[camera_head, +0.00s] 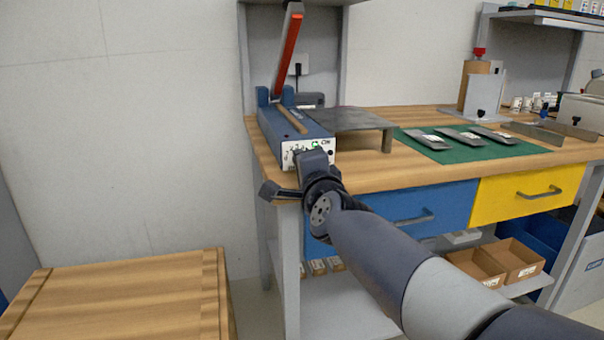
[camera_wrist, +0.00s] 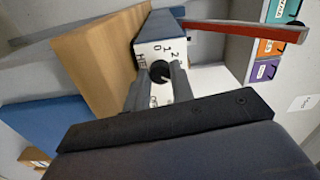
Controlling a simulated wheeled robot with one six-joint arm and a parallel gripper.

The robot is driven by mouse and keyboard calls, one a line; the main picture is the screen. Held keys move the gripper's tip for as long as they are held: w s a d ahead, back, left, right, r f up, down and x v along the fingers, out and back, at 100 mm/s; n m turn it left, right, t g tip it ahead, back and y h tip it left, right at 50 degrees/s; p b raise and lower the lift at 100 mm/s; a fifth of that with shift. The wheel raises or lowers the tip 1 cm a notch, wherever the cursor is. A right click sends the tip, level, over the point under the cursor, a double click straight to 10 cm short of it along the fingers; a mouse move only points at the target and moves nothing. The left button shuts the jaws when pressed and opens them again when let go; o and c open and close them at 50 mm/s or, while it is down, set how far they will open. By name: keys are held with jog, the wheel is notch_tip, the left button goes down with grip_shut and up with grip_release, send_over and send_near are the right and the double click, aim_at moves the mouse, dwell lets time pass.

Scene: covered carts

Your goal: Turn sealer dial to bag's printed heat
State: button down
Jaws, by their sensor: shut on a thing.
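The blue heat sealer (camera_head: 285,125) stands on the left end of the wooden bench, its red-striped arm (camera_head: 289,52) raised. Its white front panel (camera_head: 320,144) carries a green light beside the letters "ON". My gripper (camera_head: 311,157) is at this panel and hides part of it. In the wrist view my gripper (camera_wrist: 158,82) is shut on the black dial (camera_wrist: 159,70), one finger on each side. The marks 0, 1 and 2 and part of the word "HEAT" show around the dial. Three dark bags (camera_head: 463,136) with white labels lie on a green mat; their print is too small to read.
A grey low stand (camera_head: 352,118) is right of the sealer. The bench front has a blue drawer (camera_head: 400,207) and a yellow drawer (camera_head: 530,193). A wooden-topped surface (camera_head: 120,290) is at lower left. Cardboard boxes (camera_head: 500,262) sit on the shelf below the bench.

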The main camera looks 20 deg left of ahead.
jog(key=shift+m+b, duration=0.6)
jog(key=shift+m, duration=1.5)
jog(key=c, duration=1.5)
grip_release()
jog(key=p+v, duration=0.1)
jog(key=v, duration=0.9)
jog(key=shift+s+d, duration=0.2)
jog(key=shift+s, duration=0.15)
